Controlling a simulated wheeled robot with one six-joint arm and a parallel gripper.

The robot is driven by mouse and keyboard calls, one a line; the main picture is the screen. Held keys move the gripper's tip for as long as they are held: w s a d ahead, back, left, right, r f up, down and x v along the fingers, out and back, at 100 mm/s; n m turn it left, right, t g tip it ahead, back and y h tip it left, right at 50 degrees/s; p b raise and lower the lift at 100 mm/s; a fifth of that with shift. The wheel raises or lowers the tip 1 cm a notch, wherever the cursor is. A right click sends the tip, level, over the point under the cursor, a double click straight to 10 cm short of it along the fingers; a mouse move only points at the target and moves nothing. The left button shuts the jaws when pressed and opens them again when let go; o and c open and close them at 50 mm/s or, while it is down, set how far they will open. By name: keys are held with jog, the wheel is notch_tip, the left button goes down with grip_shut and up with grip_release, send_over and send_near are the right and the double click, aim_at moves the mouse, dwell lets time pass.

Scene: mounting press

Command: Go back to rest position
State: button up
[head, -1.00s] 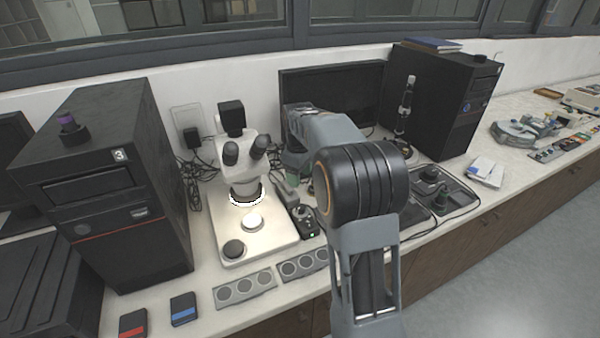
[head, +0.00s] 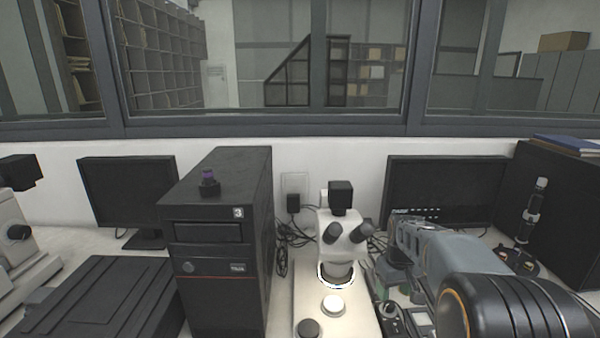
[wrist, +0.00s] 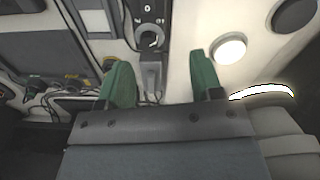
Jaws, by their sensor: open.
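My gripper (wrist: 162,85) is open, with its two green fingers apart and nothing held between them in the wrist view. In the head view my arm reaches in from the lower right, and the gripper end is mostly hidden behind the arm. In the wrist view a small control box with a round dial (wrist: 150,38) lies beyond the fingers. The white microscope (head: 341,245) stands left of my arm in the head view. Its lit round stage plate (wrist: 231,49) shows right of the right finger in the wrist view.
A black computer tower (head: 222,250) marked 3 stands left of the microscope. A monitor (head: 445,190) stands behind my arm, and another dark tower (head: 560,205) is at the right. A second monitor (head: 127,192) is at the left. A window frame (head: 270,124) runs above the bench.

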jog(key=s+a+r+m+t, duration=0.1)
jog(key=s+a, duration=0.3)
jog(key=s, duration=0.5)
jog(key=s+a+r+m+t, duration=0.1)
jog(key=s+a, duration=0.3)
jog(key=s, duration=0.5)
jog(key=shift+s+a+r+t, duration=0.2)
jog(key=shift+a+r+t, duration=0.1)
jog(key=shift+r+t, duration=0.3)
jog(key=shift+f, duration=0.1)
